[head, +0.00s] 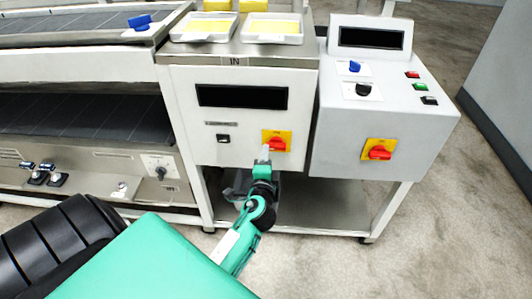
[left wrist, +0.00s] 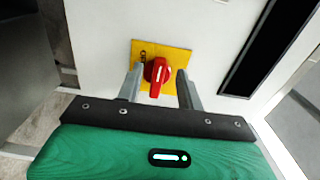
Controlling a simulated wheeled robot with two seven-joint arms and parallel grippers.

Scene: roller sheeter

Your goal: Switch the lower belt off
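A red rotary switch on a yellow plate (head: 277,142) sits on the white front panel under a dark display. My left gripper (head: 264,153) is just in front of it. In the left wrist view the red knob (left wrist: 156,76) lies between the two fingers of the open gripper (left wrist: 160,78), with gaps on both sides. I cannot tell whether its tips touch the panel. The lower belt (head: 75,120) is dark and runs at the left, below the upper belt (head: 70,25). My right gripper is not in view.
A second red switch on yellow (head: 379,150) is on the right-hand box, which also has blue and black knobs and coloured buttons. A small grey knob (head: 158,165) is on the frame by the lower belt. White trays (head: 272,38) with yellow contents stand on top. Carpet floor is open at right.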

